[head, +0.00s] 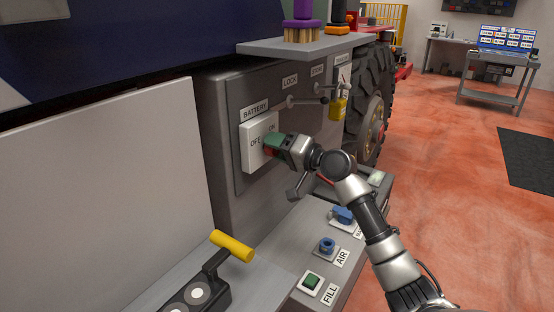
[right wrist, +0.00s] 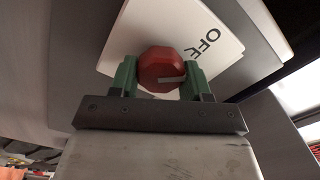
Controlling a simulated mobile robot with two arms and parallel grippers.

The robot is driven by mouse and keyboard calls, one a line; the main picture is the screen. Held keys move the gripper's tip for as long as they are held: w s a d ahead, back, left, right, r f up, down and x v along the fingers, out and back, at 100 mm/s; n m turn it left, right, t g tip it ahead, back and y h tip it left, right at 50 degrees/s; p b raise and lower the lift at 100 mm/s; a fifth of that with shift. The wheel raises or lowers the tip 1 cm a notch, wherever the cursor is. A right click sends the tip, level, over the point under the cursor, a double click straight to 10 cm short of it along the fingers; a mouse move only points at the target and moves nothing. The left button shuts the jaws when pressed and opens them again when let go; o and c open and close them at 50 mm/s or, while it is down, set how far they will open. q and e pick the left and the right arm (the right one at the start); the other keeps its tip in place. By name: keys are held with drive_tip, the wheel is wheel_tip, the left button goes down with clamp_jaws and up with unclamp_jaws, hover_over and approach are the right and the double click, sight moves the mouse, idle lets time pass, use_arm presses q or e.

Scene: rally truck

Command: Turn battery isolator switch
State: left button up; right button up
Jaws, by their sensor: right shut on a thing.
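The battery isolator switch is a red faceted knob (right wrist: 162,68) on a white plate (head: 252,142) marked OFF and ON, under a BATTERY label (head: 255,112) on the grey panel. My right gripper (head: 272,146) reaches the plate from the right. In the right wrist view its green fingers (right wrist: 160,76) stand on either side of the knob and are shut on it. A pale pointer mark shows on the knob's face. In the head view the fingers hide most of the knob. My left gripper is not in view.
A yellow-handled lever (head: 233,246) stands in front on the lower ledge. FILL (head: 311,281) and AIR (head: 327,246) controls sit below the arm. A yellow padlock (head: 338,108) hangs right of the plate. A shelf (head: 300,46) juts out above. Open floor lies to the right.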

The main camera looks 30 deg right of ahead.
drive_tip(key=shift+n+b, duration=1.3)
drive_tip(key=shift+n, duration=0.3)
drive_tip(key=o, duration=0.9)
drive_tip(key=shift+b+v, duration=1.3)
drive_tip(key=shift+v, duration=4.15)
